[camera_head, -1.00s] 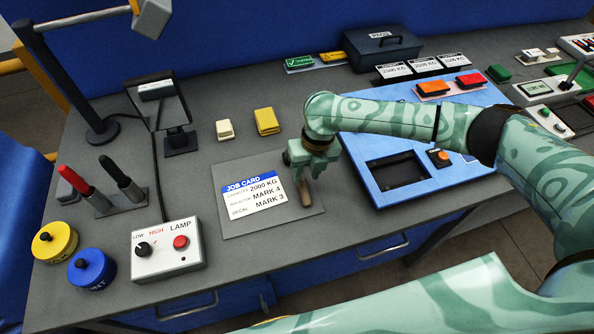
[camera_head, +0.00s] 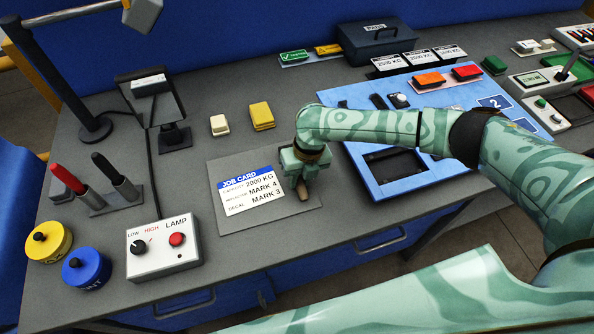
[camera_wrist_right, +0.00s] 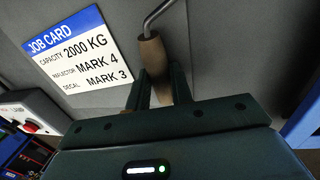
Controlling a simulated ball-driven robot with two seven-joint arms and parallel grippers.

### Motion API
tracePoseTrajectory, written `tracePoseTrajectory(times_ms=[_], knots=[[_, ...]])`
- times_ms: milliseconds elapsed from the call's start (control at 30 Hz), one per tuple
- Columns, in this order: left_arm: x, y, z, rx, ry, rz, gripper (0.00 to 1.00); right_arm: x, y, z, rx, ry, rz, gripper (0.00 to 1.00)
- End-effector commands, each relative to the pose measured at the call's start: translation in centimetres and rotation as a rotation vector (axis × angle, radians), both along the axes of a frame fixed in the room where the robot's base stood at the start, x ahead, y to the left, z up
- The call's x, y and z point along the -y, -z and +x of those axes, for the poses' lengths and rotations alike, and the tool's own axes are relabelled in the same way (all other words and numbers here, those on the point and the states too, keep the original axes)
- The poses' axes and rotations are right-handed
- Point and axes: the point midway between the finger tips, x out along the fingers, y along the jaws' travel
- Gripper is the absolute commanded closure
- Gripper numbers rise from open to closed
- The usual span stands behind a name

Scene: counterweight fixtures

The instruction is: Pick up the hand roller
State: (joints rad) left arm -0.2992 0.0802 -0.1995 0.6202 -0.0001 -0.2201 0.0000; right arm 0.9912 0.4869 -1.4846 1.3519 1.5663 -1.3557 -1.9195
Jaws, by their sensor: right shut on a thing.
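The hand roller shows a brown handle (camera_wrist_right: 154,54) and a bent metal rod in the right wrist view. It lies over the grey board beside the job card (camera_head: 251,190). My right gripper (camera_wrist_right: 160,88) is shut on the handle, with one finger on each side of it. In the head view my right gripper (camera_head: 301,182) points down at the right part of the board, and the brown handle end shows just below it. The roller's head is out of the wrist frame. I cannot tell whether the roller is clear of the board. My left gripper is not in view.
A lamp control box (camera_head: 164,249) stands left of the board (camera_head: 300,208). A blue panel (camera_head: 420,172) with a dark opening lies to the right. Yellow blocks (camera_head: 261,115) and a black stand (camera_head: 172,136) are behind. The counter's front edge is close.

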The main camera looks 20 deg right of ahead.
Motion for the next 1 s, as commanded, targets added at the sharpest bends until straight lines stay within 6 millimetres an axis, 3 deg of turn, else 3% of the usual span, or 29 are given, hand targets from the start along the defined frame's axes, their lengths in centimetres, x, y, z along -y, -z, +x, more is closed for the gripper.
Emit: tracePoseTrajectory(times_ms=[267, 533, 733, 1000], knots=[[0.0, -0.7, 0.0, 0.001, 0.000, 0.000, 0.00, 0.0, -3.2, 0.1, 0.004, 0.000, 0.002, 1.00], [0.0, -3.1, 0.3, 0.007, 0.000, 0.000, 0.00, 4.1, -9.9, -3.8, 0.004, 0.001, 0.000, 1.00], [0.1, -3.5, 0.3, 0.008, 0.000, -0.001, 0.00, 7.8, -11.7, -7.5, 0.001, 0.002, -0.001, 1.00], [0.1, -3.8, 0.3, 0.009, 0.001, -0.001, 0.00, 9.8, -13.0, -9.7, 0.001, 0.000, 0.001, 1.00]])
